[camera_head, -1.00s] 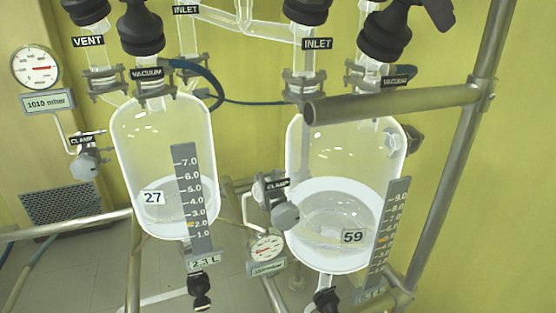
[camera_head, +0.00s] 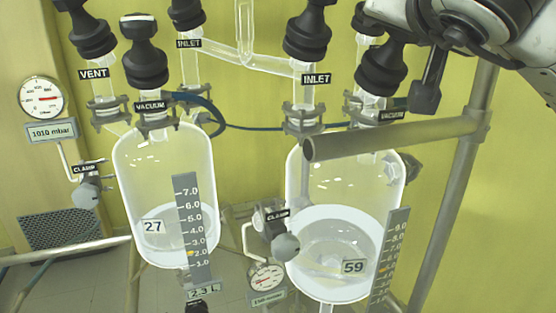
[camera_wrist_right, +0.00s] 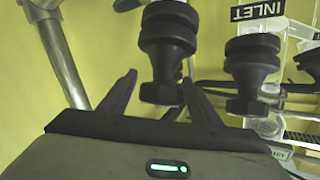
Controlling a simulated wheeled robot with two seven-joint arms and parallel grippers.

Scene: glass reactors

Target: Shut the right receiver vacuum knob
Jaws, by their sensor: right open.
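The right receiver vacuum knob (camera_head: 383,78) is black and stands above a VACUUM label (camera_head: 392,116) on the right glass vessel (camera_head: 300,180). My right gripper (camera_head: 408,70) is at the top right of the head view, close to the knob and partly covering its top. One dark finger hangs just right of the knob; the other finger is hard to make out. In the right wrist view, my gripper (camera_wrist_right: 160,78) is open, with a black knob (camera_wrist_right: 168,48), apparently the vacuum one, between and beyond its fingertips. Contact cannot be told. My left gripper is not in view.
A black INLET knob (camera_head: 307,32) stands left of the vacuum knob. Another black knob (camera_head: 366,22) is close behind it. A metal rail (camera_head: 400,138) crosses in front of the right vessel and meets an upright post (camera_head: 455,180). The left vessel (camera_head: 130,170) is farther left.

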